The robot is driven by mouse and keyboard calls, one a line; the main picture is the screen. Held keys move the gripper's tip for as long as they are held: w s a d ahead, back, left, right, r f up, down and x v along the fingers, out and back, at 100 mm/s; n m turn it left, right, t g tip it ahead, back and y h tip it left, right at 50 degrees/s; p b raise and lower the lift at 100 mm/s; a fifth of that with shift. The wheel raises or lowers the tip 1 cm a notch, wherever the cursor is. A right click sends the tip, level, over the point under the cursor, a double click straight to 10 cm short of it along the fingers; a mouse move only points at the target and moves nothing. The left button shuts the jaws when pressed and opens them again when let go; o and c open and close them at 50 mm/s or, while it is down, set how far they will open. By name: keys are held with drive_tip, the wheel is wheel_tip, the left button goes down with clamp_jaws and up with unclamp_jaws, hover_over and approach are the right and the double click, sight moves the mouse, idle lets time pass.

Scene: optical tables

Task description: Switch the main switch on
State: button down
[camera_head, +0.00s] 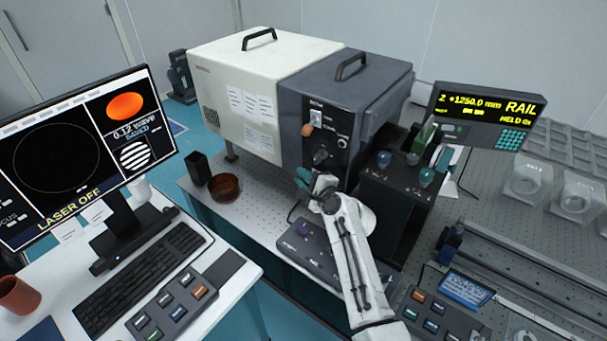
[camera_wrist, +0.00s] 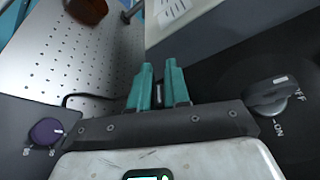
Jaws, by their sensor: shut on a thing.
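The main switch looks to be the dark rotary knob (camera_head: 320,156) on the front of the grey housing. In the wrist view the knob (camera_wrist: 270,95) lies right of my gripper, beside OFF and ON labels, with a white mark near its upper right end. My gripper (camera_head: 302,177) is just below and left of the knob, apart from it. In the wrist view its teal fingers (camera_wrist: 159,75) are close together, with a narrow dark gap. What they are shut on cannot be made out.
An orange-tipped control (camera_head: 308,129) sits above the knob. A brown bowl (camera_head: 224,187) and a black holder (camera_head: 198,168) stand to the left. A purple knob (camera_wrist: 46,132) shows at lower left in the wrist view. The monitor (camera_head: 85,150) reads LASER OFF.

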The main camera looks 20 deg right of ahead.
drive_tip(key=shift+m, duration=0.3)
idle(0.4)
drive_tip(key=c, duration=1.2)
unclamp_jaws()
drive_tip(key=v, duration=1)
drive_tip(key=shift+s+d+r+b, duration=0.2)
drive_tip(key=shift+s+r+b, duration=0.05)
drive_tip(key=shift+s+b, duration=0.05)
